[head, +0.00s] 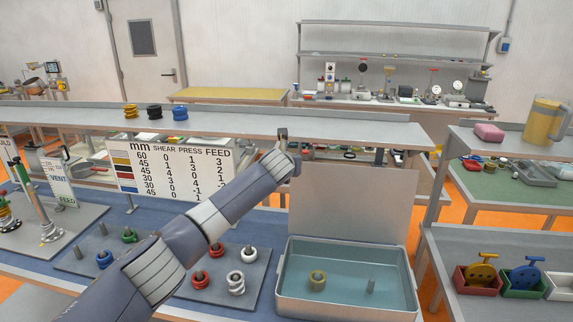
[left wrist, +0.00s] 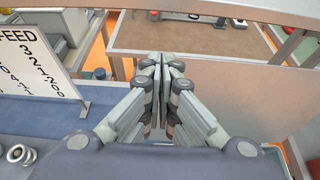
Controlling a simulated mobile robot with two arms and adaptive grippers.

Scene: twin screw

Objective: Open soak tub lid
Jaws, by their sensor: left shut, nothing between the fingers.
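The soak tub (head: 345,309) is a grey box at the lower right of the head view, with clear bluish liquid inside. A yellowish ring (head: 317,281) and a small grey peg (head: 371,286) show in it. Its lid (head: 352,208) is a flat grey panel standing upright along the tub's back edge, so the tub is open. My left gripper (head: 283,134) is up by the lid's upper left corner, apart from it as far as I can tell. In the left wrist view the gripper (left wrist: 161,62) is shut and empty. My right gripper is out of view.
A sign board (head: 175,170) stands left of my arm. Red, white, green and blue ringed pieces sit on a grey plate (head: 258,262). A long shelf (head: 220,122) runs behind. Coloured bins (head: 476,284) stand at the right.

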